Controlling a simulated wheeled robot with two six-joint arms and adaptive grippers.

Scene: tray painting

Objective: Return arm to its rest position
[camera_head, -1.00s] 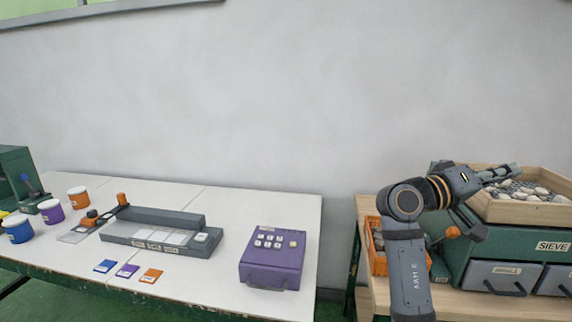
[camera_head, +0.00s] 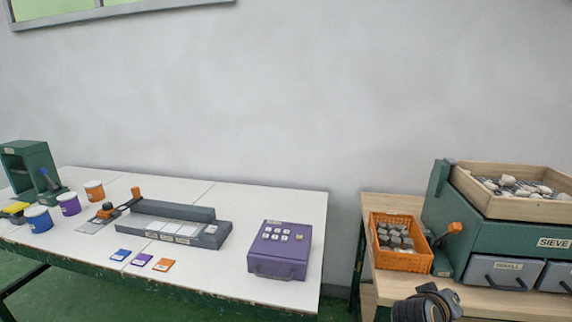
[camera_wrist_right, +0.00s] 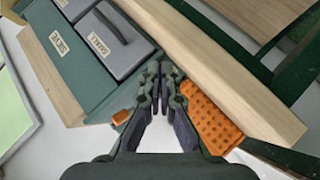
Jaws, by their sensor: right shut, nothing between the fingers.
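My right arm (camera_head: 428,303) shows only at the bottom edge of the head view, in front of the wooden table; its gripper is outside that view. In the right wrist view my right gripper (camera_wrist_right: 160,88) is shut with nothing between its fingers. Behind the fingers are the green sieve machine (camera_wrist_right: 62,50), the wooden table edge (camera_wrist_right: 215,65) and the orange crate (camera_wrist_right: 212,118). My left arm and gripper are in neither view.
The sieve machine (camera_head: 495,240) with a tray (camera_head: 530,209) of stones stands on the wooden table (camera_head: 400,203), beside the orange crate (camera_head: 400,261) of grey stones. The white table (camera_head: 225,285) holds a purple box (camera_head: 280,250), paint pots and a grey fixture (camera_head: 165,225).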

